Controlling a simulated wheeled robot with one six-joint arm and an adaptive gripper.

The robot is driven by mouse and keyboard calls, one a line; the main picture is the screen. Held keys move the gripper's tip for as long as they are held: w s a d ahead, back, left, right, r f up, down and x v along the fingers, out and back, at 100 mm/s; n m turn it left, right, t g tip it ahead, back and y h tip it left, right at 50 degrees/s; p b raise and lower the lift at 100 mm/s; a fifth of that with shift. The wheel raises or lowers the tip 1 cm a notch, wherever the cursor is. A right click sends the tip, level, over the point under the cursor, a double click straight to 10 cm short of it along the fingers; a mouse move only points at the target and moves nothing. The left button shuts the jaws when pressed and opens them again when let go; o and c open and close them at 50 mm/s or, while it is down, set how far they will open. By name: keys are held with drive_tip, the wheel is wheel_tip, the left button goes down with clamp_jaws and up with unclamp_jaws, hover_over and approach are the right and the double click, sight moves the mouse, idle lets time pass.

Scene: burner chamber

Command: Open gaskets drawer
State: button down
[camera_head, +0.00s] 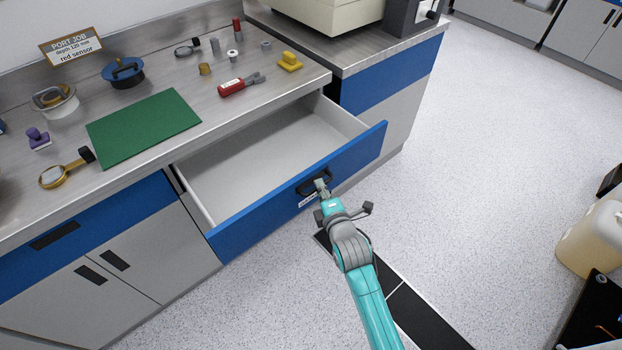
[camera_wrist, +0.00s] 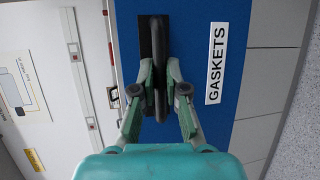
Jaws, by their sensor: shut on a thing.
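The gaskets drawer (camera_head: 262,215) has a blue front and stands well out from the counter, its pale interior showing and looking empty. Its dark handle (camera_head: 314,182) is at the middle of the front. In the wrist view the handle (camera_wrist: 160,60) runs upright between my fingers, beside a white label (camera_wrist: 217,64) reading GASKETS. My gripper (camera_head: 321,187) is at the handle in the head view. In the wrist view my gripper (camera_wrist: 160,82) is shut on the handle, with a finger on each side.
The counter above holds a green mat (camera_head: 144,127), a red-handled tool (camera_head: 240,85), a magnifier (camera_head: 62,172) and several small parts. A beige jug (camera_head: 592,240) stands at the right. The speckled floor in front of the drawer is mostly free.

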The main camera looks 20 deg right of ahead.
drive_tip(key=shift+s+d, duration=0.25)
drive_tip(key=shift+s, duration=0.5)
drive_tip(key=c, duration=1.2)
unclamp_jaws()
drive_tip(key=s+a+r, duration=0.1)
drive_tip(key=s+r, duration=0.1)
drive_tip(key=s, duration=0.9)
drive_tip(key=shift+s, duration=0.35)
